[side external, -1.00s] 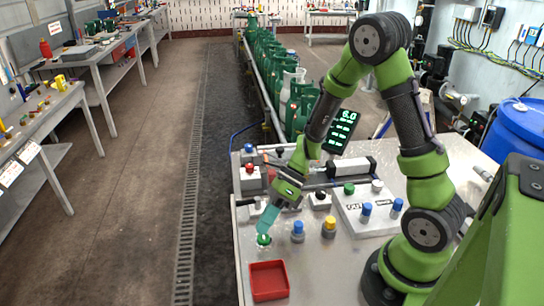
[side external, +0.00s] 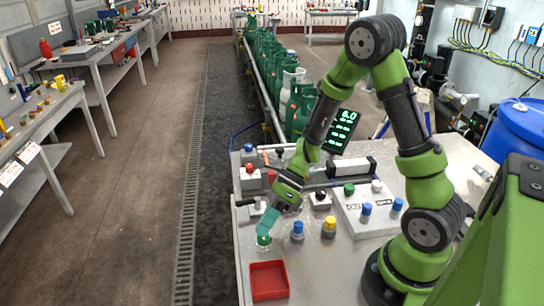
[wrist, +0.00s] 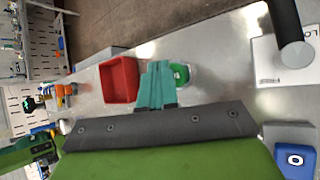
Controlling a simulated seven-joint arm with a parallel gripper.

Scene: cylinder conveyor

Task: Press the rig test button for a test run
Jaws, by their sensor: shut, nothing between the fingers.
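My gripper (side external: 265,231) is shut and empty, its teal fingers pointing down at the front left of the metal bench. The fingertips are at or just above a small green-topped piece (side external: 264,240); I cannot tell whether they touch it. In the wrist view the shut fingertips (wrist: 157,68) lie just left of this green piece (wrist: 180,74). Several button-like controls are on the bench: a red one on a grey box (side external: 249,168), a dark one on a small box (side external: 320,195), and a green one on the white panel (side external: 349,189). I cannot read which is the rig test button.
A red tray (side external: 269,281) lies in front of the gripper. Blue-capped (side external: 297,230) and yellow-capped (side external: 328,227) pieces stand to its right. A lit display (side external: 341,127) stands behind, near a row of green cylinders (side external: 302,110). Bare bench lies between tray and arm base.

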